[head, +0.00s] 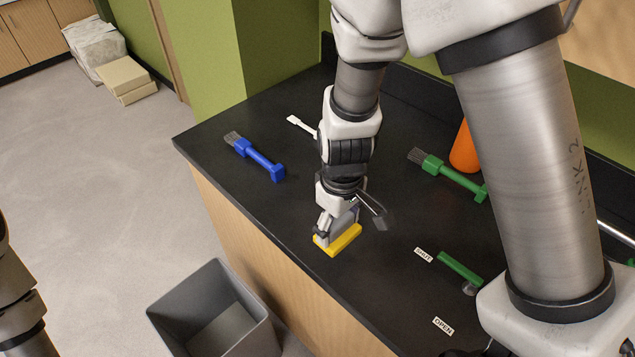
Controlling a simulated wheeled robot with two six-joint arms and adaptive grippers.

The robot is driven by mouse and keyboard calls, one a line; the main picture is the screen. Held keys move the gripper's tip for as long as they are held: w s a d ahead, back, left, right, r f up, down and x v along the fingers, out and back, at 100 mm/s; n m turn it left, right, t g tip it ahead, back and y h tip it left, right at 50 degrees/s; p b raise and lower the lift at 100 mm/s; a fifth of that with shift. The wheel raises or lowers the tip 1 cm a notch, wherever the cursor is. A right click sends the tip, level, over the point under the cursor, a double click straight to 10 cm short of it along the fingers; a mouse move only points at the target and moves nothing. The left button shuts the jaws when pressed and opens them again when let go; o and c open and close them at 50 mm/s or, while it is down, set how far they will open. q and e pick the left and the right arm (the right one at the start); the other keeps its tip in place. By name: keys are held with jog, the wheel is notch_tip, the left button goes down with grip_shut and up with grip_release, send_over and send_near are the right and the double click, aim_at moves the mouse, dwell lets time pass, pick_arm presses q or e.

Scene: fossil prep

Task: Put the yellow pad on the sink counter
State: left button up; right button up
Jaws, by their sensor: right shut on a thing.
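The yellow pad (339,241) is at the front edge of the black counter (260,215), with a grey part above its yellow base. My right gripper (340,222) points down over it and is shut on its grey upper part. The pad looks on or just above the counter top; I cannot tell whether it touches. The gripper hides part of the pad. My left gripper is not in view; only part of my left arm shows at the lower left edge. No sink shows clearly.
On the counter are a blue brush (258,158), a white-handled tool (298,125), a green brush (447,174), an orange object (464,150) and a green-handled tool (460,268). Small labels (443,326) lie at the right. A grey bin (215,310) stands on the floor below the front edge.

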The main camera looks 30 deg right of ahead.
jog(key=shift+w+f+b, duration=0.25)
jog(key=shift+f+b, duration=0.4)
jog(key=shift+f, duration=0.05)
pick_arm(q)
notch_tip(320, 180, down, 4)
pick_arm(e)
jog(key=shift+w+r+b, duration=0.15)
jog(key=shift+w+b, duration=0.1)
jog(key=shift+b, duration=0.1)
jog(key=shift+w+r, duration=0.25)
jog(key=w+d+p, duration=0.1)
jog(key=w+d, duration=0.1)
jog(key=w, duration=0.2)
jog(key=w+d+p, duration=0.2)
jog(key=w+d, duration=0.1)
jog(key=w, duration=0.2)
jog(key=w+d+f+p, duration=0.1)
jog(key=w+d+p, duration=0.1)
jog(key=w, duration=0.3)
jog(key=shift+d+f, duration=0.1)
jog(key=shift+d, duration=0.1)
notch_tip(320, 180, down, 3)
jog(key=shift+f+p, duration=0.15)
jog(key=shift+p, duration=0.65)
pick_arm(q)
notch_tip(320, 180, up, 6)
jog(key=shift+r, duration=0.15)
pick_arm(e)
jog(key=shift+f, duration=0.2)
jog(key=shift+f, duration=0.15)
